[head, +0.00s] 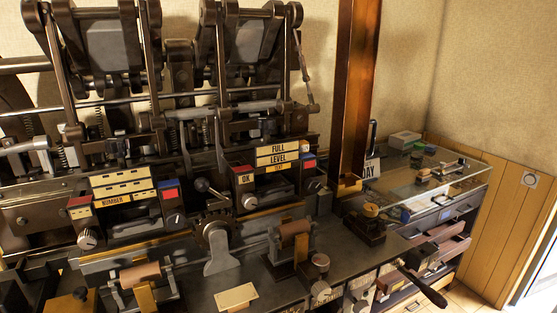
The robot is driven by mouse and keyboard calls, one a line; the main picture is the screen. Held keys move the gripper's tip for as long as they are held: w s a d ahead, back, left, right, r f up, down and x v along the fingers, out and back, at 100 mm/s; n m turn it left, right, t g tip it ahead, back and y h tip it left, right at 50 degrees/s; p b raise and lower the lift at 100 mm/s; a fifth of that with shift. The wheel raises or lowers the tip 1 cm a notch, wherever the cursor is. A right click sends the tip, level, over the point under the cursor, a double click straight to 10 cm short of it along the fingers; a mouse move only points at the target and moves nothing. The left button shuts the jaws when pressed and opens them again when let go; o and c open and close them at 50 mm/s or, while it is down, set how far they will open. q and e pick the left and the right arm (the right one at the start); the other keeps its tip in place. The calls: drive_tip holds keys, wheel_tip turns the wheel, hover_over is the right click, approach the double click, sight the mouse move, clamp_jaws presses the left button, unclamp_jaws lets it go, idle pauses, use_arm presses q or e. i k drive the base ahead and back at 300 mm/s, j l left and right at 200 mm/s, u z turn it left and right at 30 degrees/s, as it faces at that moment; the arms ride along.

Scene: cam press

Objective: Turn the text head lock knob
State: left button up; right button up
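The press, a large dark metal machine (180,125), fills the left and middle of the head view. Its left head has a silver knob (87,238) at lower left and a dark knob (176,220) at lower right, around a panel with "NUMBER" on it. Its right head, with "FULL", "LEVEL" and "OK" labels, has a silver knob (249,201) and a dark knob (314,186). No readable label tells me which is the text head lock knob. Neither of my grippers shows in this view, and nothing is seen touching the knobs.
A lever with a black ball (202,185) stands between the heads. Rollers (140,275) and a cream card (236,297) are on the bench in front. A brown post (356,90) rises right of the press. A glass-topped cabinet (440,180) with open drawers stands farther right.

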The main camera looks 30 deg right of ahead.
sight(312, 186)
drive_tip(key=k+z, duration=0.1)
drive_tip(key=z, duration=1.1)
